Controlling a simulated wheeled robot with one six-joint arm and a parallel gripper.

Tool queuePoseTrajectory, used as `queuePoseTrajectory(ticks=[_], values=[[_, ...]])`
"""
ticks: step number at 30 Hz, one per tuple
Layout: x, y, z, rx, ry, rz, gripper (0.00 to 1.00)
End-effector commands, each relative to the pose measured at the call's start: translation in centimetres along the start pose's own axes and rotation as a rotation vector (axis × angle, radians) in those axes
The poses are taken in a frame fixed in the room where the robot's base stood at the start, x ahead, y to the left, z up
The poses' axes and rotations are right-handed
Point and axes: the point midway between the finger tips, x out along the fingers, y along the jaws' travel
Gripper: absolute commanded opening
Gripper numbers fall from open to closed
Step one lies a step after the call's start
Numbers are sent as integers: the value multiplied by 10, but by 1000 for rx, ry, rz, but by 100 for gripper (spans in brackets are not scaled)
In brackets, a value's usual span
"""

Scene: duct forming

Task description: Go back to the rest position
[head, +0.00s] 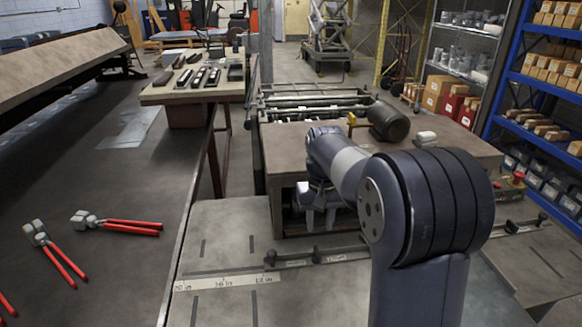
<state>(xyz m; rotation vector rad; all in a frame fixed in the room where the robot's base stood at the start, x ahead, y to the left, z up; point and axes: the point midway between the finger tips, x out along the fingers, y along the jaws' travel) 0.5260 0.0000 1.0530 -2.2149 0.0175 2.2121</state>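My gripper (320,222) hangs down at the end of my bent arm, in front of the machine bench (285,145) in the middle of the view. Its two fingers look spread apart, with nothing visible between them. The fingertips are above the near work table (225,235), close to the bench's front edge. My own arm covers part of the bench and table on the right.
Red-handled pliers (118,224) and more hand tools lie on the dark table (150,185) at left. A small table (160,95) holds several tools. Blue shelves (515,75) with boxes stand at right. A ruler strip (225,282) marks the near table.

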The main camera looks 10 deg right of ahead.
Motion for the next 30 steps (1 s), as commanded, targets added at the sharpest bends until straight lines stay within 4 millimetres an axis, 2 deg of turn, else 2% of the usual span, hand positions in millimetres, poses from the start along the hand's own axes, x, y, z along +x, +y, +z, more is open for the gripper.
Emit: queuePoseTrajectory(ticks=[16,24,30], values=[[103,0,2,-1,-6,0,32],[100,1,0,-159,-1,0,32],[100,1,0,-200,-1,0,32]])
